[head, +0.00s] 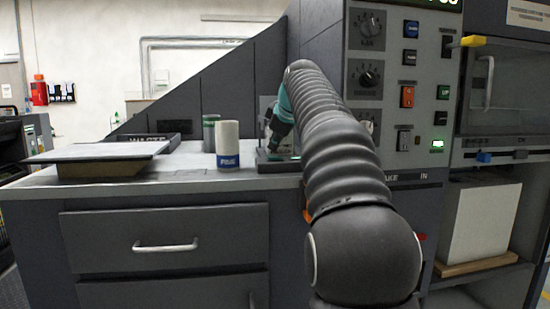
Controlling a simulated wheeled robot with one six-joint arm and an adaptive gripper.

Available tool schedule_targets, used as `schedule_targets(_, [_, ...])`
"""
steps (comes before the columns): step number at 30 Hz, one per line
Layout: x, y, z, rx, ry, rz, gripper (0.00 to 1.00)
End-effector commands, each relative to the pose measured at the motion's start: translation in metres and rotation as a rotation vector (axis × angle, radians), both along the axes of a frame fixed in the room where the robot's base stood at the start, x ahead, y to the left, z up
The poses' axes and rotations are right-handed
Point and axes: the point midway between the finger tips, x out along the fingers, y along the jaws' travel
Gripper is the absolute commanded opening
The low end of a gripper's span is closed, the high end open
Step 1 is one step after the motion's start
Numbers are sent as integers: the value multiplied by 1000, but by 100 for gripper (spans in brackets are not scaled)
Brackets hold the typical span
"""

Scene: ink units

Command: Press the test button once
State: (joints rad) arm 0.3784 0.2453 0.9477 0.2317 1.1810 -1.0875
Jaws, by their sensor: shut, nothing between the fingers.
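A grey control panel (385,75) rises behind and to the right of my arm. It carries a blue button (411,29), a dark button (409,57), an orange-red rocker (407,96), a green button (443,92), a black button (440,118) and a lit green-white indicator (437,146). Their labels are too small to read, so I cannot tell which is the test button. My gripper (273,144) points down at the far end of my arm, shut and empty, beside a small device on the counter, left of the panel. Whether it touches the device is unclear.
On the counter (190,180) stand a white cylinder with a blue label (228,144), a grey-green container (211,132) and a flat board (98,152). A tray marked WASTE (148,141) lies behind. My arm hides part of the panel.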

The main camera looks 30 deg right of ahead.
Motion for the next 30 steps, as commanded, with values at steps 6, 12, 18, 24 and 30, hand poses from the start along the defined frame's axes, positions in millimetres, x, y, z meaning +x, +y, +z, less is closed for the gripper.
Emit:
schedule_targets(6, [0,0,0,0,0,0,0])
schedule_targets(12, [0,0,0,0,0,0,0])
schedule_targets(18, [0,0,-1,0,0,0,0])
schedule_targets(24, [0,0,-8,1,1,1,0])
schedule_targets(30, [0,0,-8,0,0,0,0])
